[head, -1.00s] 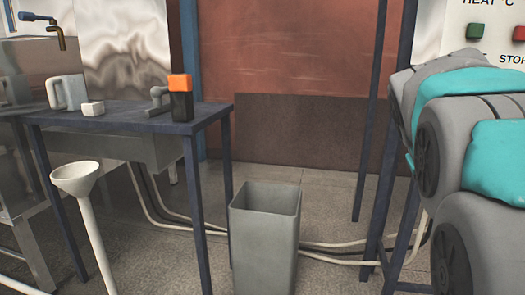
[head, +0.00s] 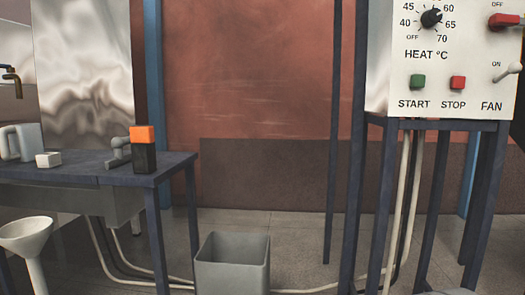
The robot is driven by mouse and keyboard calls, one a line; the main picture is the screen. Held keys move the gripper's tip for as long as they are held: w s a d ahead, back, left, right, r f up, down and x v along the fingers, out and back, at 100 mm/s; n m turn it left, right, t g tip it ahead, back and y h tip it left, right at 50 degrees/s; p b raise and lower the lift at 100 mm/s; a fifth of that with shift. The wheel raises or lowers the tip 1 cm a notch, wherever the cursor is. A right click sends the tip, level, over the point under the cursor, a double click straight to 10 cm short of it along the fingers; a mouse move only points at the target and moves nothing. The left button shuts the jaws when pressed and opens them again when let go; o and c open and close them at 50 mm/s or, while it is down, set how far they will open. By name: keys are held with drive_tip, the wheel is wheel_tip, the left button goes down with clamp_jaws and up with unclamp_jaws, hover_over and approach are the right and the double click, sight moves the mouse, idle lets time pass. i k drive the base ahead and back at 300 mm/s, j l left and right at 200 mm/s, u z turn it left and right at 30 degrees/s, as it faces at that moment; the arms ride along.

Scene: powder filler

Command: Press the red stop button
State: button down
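The panel stands on a dark blue frame (head: 352,205). It also bears a black heat dial (head: 431,18), a red switch (head: 503,21) and a fan toggle (head: 508,71). A grey bin (head: 232,270) stands on the floor left of it. A dark table (head: 90,168) is farther left.

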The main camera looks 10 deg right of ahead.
sight(457, 83)
drive_tip(key=z, duration=1.4)
